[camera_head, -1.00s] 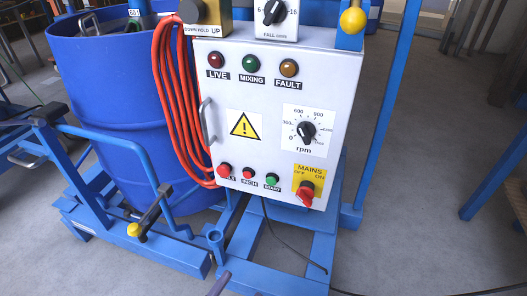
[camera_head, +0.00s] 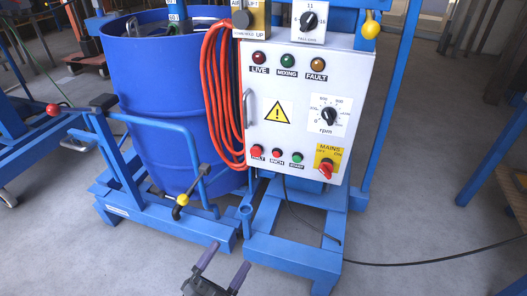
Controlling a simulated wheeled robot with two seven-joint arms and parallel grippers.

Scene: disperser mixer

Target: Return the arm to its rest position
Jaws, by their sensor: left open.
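My left gripper (camera_head: 231,256) shows at the bottom of the head view, left of centre. Its two dark, purplish fingers are spread apart and nothing shows between them. It is in front of the mixer's blue base frame (camera_head: 290,255) and well below the white control panel (camera_head: 296,140). It appears apart from both. Most of my left arm is out of the picture below. My right gripper is not in view.
A blue drum (camera_head: 160,95) stands left of the panel, with an orange cable (camera_head: 220,100) hanging between them. A black cable (camera_head: 430,262) crosses the floor at right. Grey floor (camera_head: 80,270) is clear at lower left.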

